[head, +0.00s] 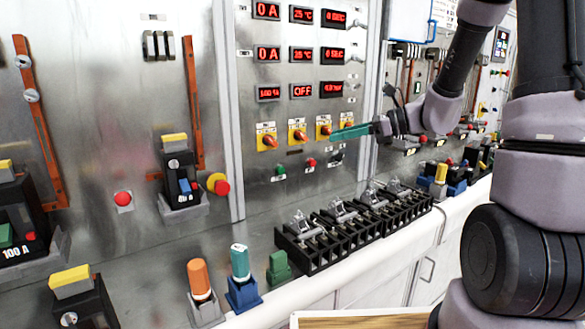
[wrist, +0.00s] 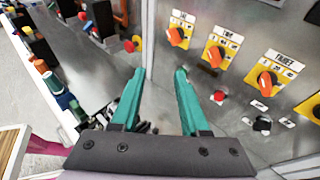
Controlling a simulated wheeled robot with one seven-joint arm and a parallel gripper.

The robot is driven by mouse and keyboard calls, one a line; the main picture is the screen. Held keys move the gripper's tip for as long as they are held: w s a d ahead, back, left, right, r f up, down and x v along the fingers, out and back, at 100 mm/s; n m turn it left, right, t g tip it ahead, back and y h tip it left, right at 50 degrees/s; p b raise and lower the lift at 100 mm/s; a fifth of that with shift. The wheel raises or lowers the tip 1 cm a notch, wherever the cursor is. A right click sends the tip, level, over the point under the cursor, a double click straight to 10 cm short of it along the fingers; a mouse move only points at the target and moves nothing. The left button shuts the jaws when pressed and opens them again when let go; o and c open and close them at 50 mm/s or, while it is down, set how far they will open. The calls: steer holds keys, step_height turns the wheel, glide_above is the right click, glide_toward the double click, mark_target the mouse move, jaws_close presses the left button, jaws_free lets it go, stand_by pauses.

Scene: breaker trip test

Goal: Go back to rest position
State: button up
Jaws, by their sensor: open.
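My gripper (head: 336,146) is in front of the metal control panel (head: 300,190), near the row of yellow-plated orange rotary knobs (head: 297,136). In the wrist view its two teal fingers stand apart with nothing between them, so my gripper (wrist: 158,75) is open and empty. The knobs (wrist: 214,56) and a red push button (wrist: 219,96) lie to the right of the fingers in the wrist view. Whether a finger touches the panel cannot be told. My arm reaches in from the right in the head view.
Black terminal blocks with metal clamps (head: 350,222) stand on the bench below my gripper. Orange (head: 200,279) and teal (head: 240,262) capped posts stand to their left. A breaker (head: 182,185) is mounted left of the panel. Red displays (head: 301,91) above the knobs are lit; one reads OFF.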

steer(key=s+d+r+n+t+h, duration=0.1)
steer(key=s+d+r+n+h, duration=0.3)
steer(key=s+n, duration=0.4)
steer(key=s+d+r+n+t+h, duration=0.2)
steer(key=s+d+r+n+h, duration=0.3)
steer(key=s+d+n+h, duration=0.2)
steer(key=s+n+h, duration=0.1)
steer(key=s+n, duration=0.1)
steer(key=s, duration=0.1)
steer(key=shift+s+d+r, duration=0.2)
steer(key=shift+s, duration=0.05)
